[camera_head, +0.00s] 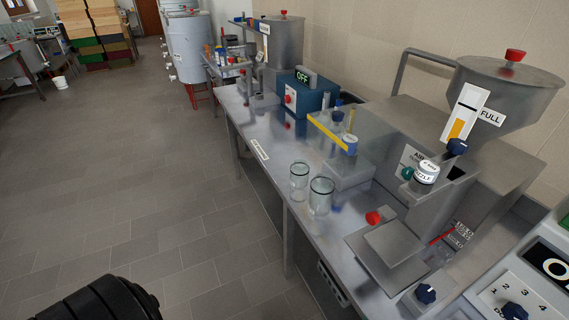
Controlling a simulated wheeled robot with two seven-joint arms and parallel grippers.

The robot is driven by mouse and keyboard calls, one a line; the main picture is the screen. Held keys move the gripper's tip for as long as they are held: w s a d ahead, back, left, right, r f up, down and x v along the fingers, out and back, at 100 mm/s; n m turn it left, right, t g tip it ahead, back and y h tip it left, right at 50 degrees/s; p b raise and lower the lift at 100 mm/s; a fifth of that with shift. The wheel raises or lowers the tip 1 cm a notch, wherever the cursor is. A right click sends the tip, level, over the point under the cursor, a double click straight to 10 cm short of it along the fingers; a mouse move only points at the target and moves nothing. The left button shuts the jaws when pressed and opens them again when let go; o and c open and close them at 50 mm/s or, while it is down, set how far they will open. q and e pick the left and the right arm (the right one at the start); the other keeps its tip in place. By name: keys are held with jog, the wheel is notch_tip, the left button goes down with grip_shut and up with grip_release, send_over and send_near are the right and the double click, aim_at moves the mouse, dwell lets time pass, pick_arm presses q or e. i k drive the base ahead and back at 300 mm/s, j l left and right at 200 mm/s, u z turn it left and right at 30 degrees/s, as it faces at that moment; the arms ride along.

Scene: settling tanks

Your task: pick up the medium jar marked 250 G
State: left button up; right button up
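Two clear glass jars stand upright and close together on the steel bench (262,163), near its front edge. One jar (299,182) is a little farther left and back. The other jar (321,196) is nearer and looks slightly wider. Both look empty and open, with dark rims. I cannot read a 250 G mark on either jar, so I cannot tell whether one is the medium jar. Neither gripper is in view.
A steel filling machine with a hopper (509,88) marked FULL stands right of the jars. A low steel block (350,172) stands behind them. A blue box (302,98) by an OFF sign is farther back. The tiled floor (130,180) left of the bench is mostly clear.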

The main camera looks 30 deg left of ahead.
aim_at(300, 170)
jog(key=u, duration=0.85)
